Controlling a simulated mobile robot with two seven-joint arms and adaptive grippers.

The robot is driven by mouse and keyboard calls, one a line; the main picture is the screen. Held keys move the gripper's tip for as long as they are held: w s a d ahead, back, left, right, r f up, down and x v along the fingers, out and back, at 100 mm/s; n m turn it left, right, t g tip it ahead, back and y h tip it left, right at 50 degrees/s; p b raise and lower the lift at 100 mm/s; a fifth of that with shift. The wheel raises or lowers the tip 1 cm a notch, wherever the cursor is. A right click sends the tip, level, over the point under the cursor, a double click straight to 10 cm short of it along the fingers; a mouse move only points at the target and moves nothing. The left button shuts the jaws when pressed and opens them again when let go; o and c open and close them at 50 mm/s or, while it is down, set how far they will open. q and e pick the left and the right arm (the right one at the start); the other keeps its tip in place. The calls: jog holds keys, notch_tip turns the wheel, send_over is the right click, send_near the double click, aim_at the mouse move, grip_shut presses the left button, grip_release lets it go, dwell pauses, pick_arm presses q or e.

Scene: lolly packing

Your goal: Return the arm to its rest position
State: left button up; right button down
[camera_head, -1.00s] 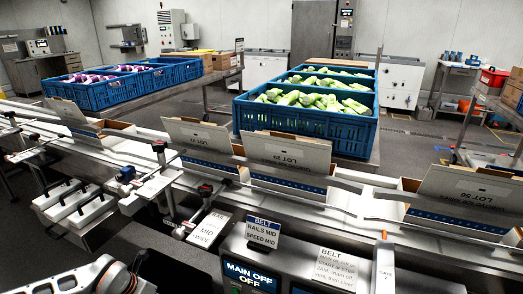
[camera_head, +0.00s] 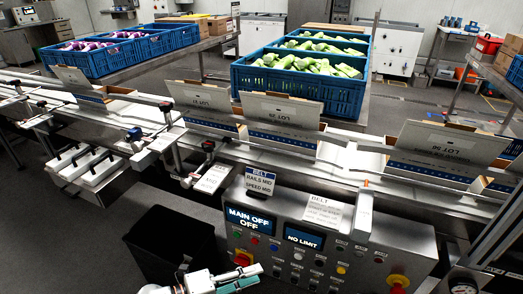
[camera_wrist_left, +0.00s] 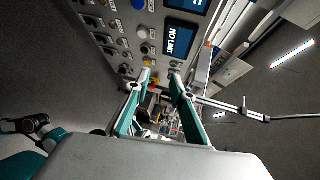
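My left gripper (camera_head: 246,277) shows at the bottom edge of the head view, with teal and white parts, in front of the control panel (camera_head: 268,231). In the left wrist view its two teal fingers (camera_wrist_left: 161,78) stand apart with nothing between them. The panel's buttons and the "NO LIMIT" display (camera_wrist_left: 179,41) appear beyond the fingertips in that view. Most of the left arm is out of the head view. My right gripper is not in view.
A black bin (camera_head: 170,246) stands left of the panel. The conveyor (camera_head: 350,172) crosses behind, carrying open lot cartons (camera_head: 280,110). Blue crates (camera_head: 300,88) of green-wrapped lollies stand beyond it. Open floor (camera_head: 60,240) lies at the lower left.

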pick_arm(q)
jog(key=s+a+r+n+t+y+p, duration=0.15)
jog(key=a+n+t+y, duration=0.45)
jog(key=n, duration=0.9)
jog(key=s+a+f+n+g+y+p, duration=0.1)
jog(key=s+a+f+n+y, duration=0.4)
jog(key=s+a+f+n, duration=0.5)
jog(key=shift+s+a+f+n+g, duration=0.4)
jog(key=shift+s+a+n+g, duration=0.3)
jog(key=shift+s, duration=0.55)
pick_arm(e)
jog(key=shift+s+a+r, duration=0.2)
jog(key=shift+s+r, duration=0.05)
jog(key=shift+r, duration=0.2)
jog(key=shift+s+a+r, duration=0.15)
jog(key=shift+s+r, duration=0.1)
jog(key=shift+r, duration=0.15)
pick_arm(q)
jog(key=shift+d, duration=0.15)
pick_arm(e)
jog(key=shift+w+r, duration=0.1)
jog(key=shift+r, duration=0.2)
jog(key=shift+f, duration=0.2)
